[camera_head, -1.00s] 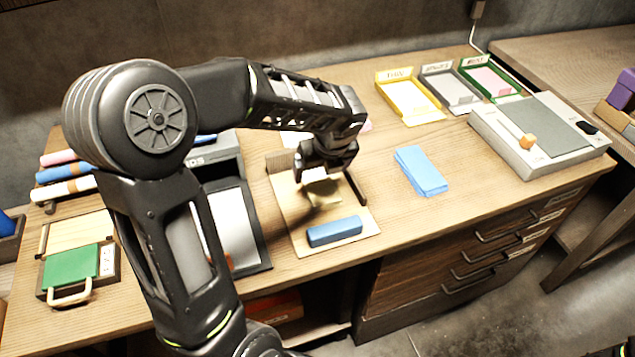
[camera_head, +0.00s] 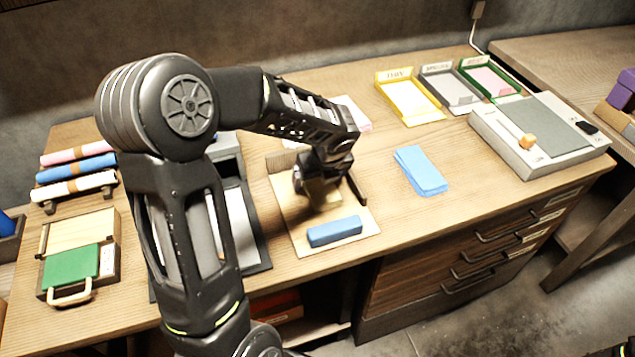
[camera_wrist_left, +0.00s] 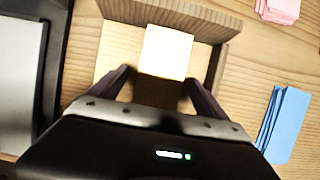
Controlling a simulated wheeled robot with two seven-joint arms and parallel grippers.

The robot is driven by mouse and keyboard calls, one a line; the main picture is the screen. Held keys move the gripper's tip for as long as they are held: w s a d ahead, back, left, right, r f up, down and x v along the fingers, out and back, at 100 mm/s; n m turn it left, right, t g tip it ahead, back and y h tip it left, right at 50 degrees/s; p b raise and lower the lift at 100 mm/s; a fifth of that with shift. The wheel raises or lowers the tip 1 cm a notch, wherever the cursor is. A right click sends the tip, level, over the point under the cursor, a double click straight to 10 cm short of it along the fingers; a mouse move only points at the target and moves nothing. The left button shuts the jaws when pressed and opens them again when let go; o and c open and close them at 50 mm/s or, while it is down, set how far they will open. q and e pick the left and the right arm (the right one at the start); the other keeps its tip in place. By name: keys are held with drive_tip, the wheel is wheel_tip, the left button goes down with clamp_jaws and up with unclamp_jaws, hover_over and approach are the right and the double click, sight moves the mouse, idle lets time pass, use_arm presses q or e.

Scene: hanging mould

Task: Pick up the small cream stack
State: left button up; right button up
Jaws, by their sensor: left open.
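My left gripper (camera_head: 316,200) is low over the board, pointing down. In the wrist view its open fingers (camera_wrist_left: 158,82) reach to either side of the near part of the stack. I cannot tell whether they touch it.
A blue block (camera_head: 335,232) lies on the board's near part. A blue stack (camera_head: 421,171) lies to the right, with a pink stack (camera_wrist_left: 279,10) behind. A dark-framed tray (camera_wrist_left: 55,60) stands left. Labelled trays (camera_head: 410,100) and a grey device (camera_head: 540,135) stand further right.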

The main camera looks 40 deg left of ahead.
sight(318, 182)
use_arm(q)
drive_tip(key=shift+c, duration=0.2)
drive_tip(key=c, duration=1.5)
drive_tip(key=shift+r, duration=0.15)
wheel_tip(318, 182, up, 10)
drive_tip(key=shift+f+p, duration=0.1)
drive_tip(key=shift+p, duration=0.35)
